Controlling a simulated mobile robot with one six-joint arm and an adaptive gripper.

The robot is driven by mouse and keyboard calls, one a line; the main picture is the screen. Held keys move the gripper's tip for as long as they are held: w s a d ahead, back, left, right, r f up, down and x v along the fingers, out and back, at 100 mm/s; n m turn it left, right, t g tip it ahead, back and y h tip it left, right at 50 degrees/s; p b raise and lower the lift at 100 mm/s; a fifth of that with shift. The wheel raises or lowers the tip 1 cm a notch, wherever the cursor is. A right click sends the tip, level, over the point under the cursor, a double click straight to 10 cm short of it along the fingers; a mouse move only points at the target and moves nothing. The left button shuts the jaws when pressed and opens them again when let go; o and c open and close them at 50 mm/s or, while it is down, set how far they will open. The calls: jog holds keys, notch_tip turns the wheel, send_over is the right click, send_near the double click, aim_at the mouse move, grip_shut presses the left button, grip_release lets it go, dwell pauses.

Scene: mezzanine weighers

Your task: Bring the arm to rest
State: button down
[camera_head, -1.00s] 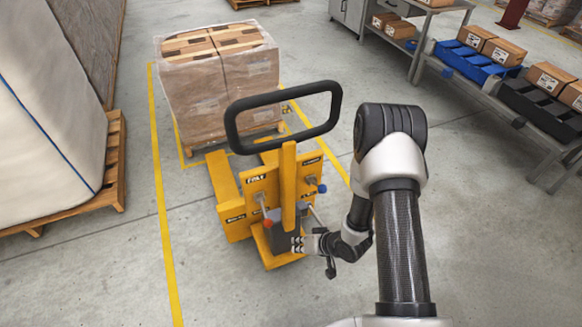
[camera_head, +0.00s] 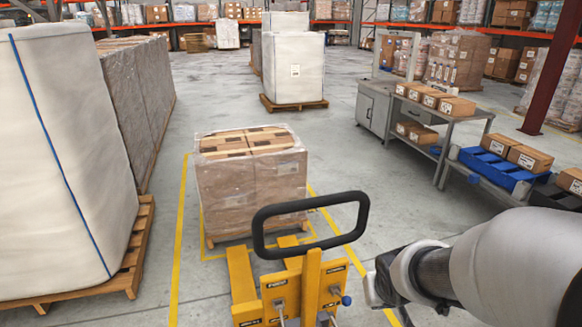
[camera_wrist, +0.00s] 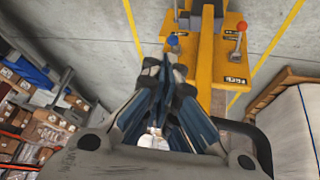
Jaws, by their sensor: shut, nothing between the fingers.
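My gripper (camera_wrist: 165,70) is shut and empty in the wrist view, its fingertips close together. It points toward the yellow pallet truck (camera_wrist: 208,65), whose blue and red knobs show just beyond and to the right of the fingertips. I cannot tell how wide the gap is between fingertips and truck. In the head view my arm fills the lower right corner, and my gripper cannot be made out there. The pallet truck (camera_head: 242,278) with its black loop handle stands at the bottom centre.
A wrapped pallet of boxes (camera_head: 250,185) stands beyond the truck. A tall white wrapped load (camera_head: 60,160) is at the left. A grey bench (camera_head: 455,130) with cartons (camera_head: 457,106) and blue bins (camera_head: 500,168) lies at the right. The floor between has free room.

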jog(key=s+a+r, duration=0.1)
jog(key=s+r, duration=0.2)
jog(key=s, duration=0.3)
jog(key=s+a+r+y, duration=0.1)
jog(key=s+a+r, duration=0.1)
jog(key=s+r, duration=0.2)
jog(key=s+a+r+g, duration=0.1)
jog(key=s+r, duration=0.2)
jog(key=s, duration=0.6)
jog(key=shift+s+a+r, duration=0.3)
jog(key=shift+s+r, duration=0.05)
